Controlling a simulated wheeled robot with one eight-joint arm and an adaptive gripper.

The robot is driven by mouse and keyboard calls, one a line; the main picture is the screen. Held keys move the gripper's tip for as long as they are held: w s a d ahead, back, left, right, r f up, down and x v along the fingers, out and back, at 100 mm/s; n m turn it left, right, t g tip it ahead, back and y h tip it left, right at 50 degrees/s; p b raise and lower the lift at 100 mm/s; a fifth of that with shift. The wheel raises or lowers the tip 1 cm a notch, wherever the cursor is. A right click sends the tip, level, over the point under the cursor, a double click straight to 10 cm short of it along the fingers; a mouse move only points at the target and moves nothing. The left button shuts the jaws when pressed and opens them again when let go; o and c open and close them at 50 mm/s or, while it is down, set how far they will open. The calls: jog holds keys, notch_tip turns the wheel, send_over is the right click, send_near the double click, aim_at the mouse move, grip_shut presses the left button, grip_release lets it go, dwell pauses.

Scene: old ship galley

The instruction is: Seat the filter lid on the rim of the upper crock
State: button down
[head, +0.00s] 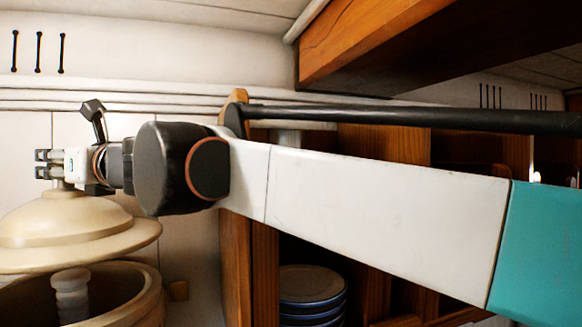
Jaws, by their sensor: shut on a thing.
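The filter lid (75,222) is a cream domed disc with a wide brim, at the left of the head view. My gripper (50,165) is at the top of the lid and shut on its knob, which the fingers mostly hide. The lid hangs slightly tilted above the upper crock (145,307), a tan open vessel at the lower left. A gap shows between the brim and the crock's rim. A pale filter piece (71,293) stands upright inside the crock. The left parts of lid and crock are cut off by the frame.
A wooden cabinet with open compartments stands right of the crock, holding a stack of blue-rimmed plates (312,293). A wooden overhead cupboard (375,45) juts out at the upper right. A pale panelled wall (150,50) is behind.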

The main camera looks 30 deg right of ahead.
aim_at(69, 189)
jog(key=shift+s+a+f+b, duration=0.1)
jog(key=shift+s+f+b, duration=0.05)
jog(key=shift+f+b, duration=0.95)
notch_tip(69, 189, down, 2)
jog(key=shift+f+b, duration=0.1)
jog(key=shift+b, duration=0.35)
jog(key=shift+f+b, duration=0.75)
jog(key=shift+f, duration=0.9)
jog(key=shift+f+b, duration=0.3)
jog(key=shift+f, duration=0.5)
jog(key=c, duration=0.7)
grip_release()
jog(key=shift+s, duration=0.1)
jog(key=shift+c, duration=0.2)
